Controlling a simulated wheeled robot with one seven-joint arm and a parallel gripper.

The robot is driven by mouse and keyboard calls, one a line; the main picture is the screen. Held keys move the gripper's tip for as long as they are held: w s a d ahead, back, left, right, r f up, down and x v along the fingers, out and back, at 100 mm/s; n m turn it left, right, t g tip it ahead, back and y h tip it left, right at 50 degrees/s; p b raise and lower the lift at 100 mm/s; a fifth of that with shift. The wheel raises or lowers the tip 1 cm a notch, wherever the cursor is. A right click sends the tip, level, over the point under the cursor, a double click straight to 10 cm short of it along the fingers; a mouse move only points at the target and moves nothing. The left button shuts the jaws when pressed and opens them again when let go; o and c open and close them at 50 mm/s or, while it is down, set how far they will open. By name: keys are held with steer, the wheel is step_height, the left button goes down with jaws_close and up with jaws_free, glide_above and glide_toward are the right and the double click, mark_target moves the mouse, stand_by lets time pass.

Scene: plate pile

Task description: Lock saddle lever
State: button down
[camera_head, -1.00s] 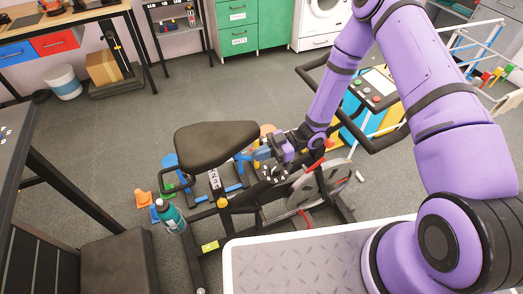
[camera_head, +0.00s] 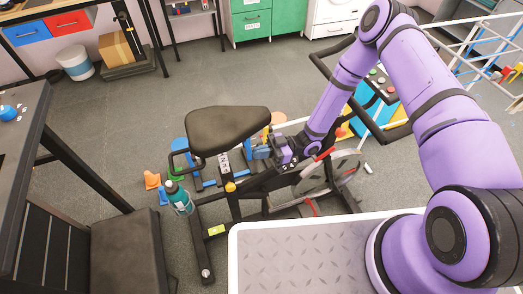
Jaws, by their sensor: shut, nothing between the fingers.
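The exercise bike's black saddle (camera_head: 228,128) stands on an upright post with a marked scale (camera_head: 223,163). A yellow knob (camera_head: 230,187) shows on the frame below the post. I cannot clearly make out the saddle lever; it may be hidden behind my gripper or the saddle. My gripper (camera_head: 262,152) is low over the bike frame, just right of the saddle and post, pointing left. It is shut and empty. I cannot tell whether its tips touch the bike.
A teal bottle (camera_head: 180,198) and orange cones (camera_head: 152,180) stand left of the bike. The handlebar (camera_head: 385,138) and console lie to the right, behind my arm. A black bench (camera_head: 125,250) is at lower left. Open floor lies behind the bike.

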steer(key=s+d+r, duration=0.2)
steer(key=s, duration=0.5)
steer(key=s+d+r, duration=0.3)
steer(key=s, duration=0.5)
steer(key=shift+s, duration=0.25)
stand_by(0.3)
